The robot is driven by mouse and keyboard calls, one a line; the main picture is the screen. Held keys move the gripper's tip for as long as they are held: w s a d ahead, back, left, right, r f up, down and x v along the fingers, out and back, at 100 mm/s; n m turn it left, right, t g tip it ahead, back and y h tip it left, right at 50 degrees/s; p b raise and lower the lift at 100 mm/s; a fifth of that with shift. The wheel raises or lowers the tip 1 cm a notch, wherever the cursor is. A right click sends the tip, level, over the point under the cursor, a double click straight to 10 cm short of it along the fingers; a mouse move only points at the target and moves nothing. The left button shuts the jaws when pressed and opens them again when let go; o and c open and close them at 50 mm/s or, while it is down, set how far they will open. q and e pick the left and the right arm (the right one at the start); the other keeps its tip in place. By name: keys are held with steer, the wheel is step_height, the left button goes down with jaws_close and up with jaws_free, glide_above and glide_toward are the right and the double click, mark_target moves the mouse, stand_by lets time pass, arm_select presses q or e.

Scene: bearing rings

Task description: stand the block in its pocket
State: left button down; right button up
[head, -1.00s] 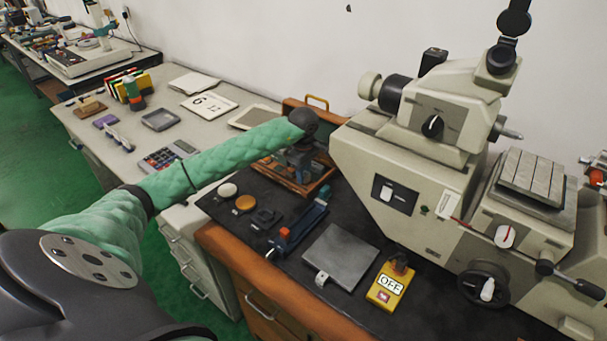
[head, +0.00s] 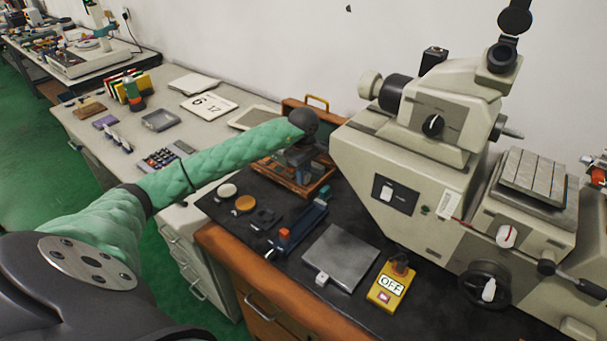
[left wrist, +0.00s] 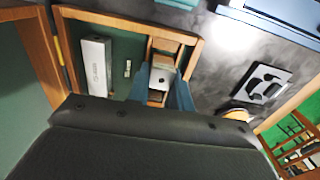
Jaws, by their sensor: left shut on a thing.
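My left gripper (head: 301,165) is over the wooden box (head: 262,176) at the back of the dark mat, pointing down. In the left wrist view its two blue fingers (left wrist: 165,88) are shut on a small grey metal block (left wrist: 162,77) with a dark dot on its face. The block is over or within a narrow wood-sided pocket (left wrist: 166,46) of the green-lined box. I cannot tell whether it touches the pocket floor, as the fingers and wrist hide its lower part. My right gripper is not in view.
A longer grey block (left wrist: 96,64) lies in the box beside the pocket. A grey plate (head: 340,256), a yellow OFF switch box (head: 386,290) and a blue fixture (head: 300,228) are on the mat. A large beige machine (head: 410,190) stands close on the right.

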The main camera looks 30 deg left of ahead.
arm_select(q)
steer(key=shift+f, duration=0.2)
stand_by(0.4)
steer(key=c, duration=1.2)
jaws_free()
steer(key=shift+o, duration=0.2)
steer(key=shift+r, duration=0.55)
step_height(320, 180, up, 2)
steer(key=shift+s+r, duration=0.1)
steer(key=shift+r+p, duration=0.4)
steer(key=shift+r, duration=0.4)
steer(key=shift+r+p, duration=0.4)
steer(key=shift+r, duration=1.45)
